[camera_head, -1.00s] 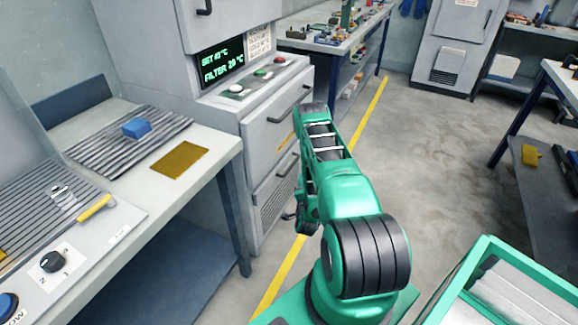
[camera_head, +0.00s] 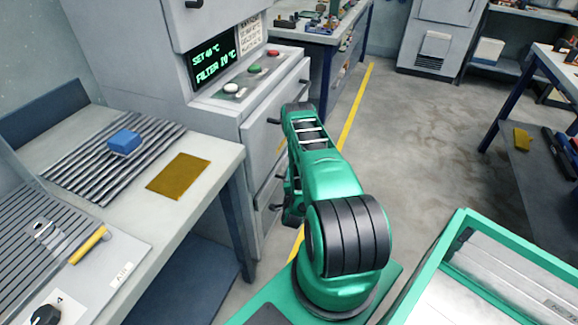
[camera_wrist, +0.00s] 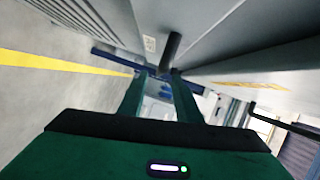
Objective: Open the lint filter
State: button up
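The grey cabinet (camera_head: 222,112) stands left of my arm, with a lit green display (camera_head: 214,62) reading a set value and a filter temperature. Its front has an upper panel (camera_head: 262,140) with a dark bar handle and a lower panel (camera_head: 262,205). No part is clearly marked as the lint filter. In the wrist view, my gripper (camera_wrist: 159,73) has its two green fingers apart with a gap between them. A dark bar handle (camera_wrist: 172,48) shows just beyond the fingertips; contact cannot be told. In the head view my arm hides the fingertips beside the lower panel.
A workbench (camera_head: 215,165) with a ribbed mat, a blue block (camera_head: 124,142) and a brown pad (camera_head: 179,176) is at left. A green-rimmed bin (camera_head: 450,245) is at lower right. Open floor (camera_head: 430,140) with a yellow line lies right of the cabinet.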

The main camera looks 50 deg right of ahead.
jog(key=x, duration=0.7)
jog(key=shift+d, duration=0.15)
grip_shut()
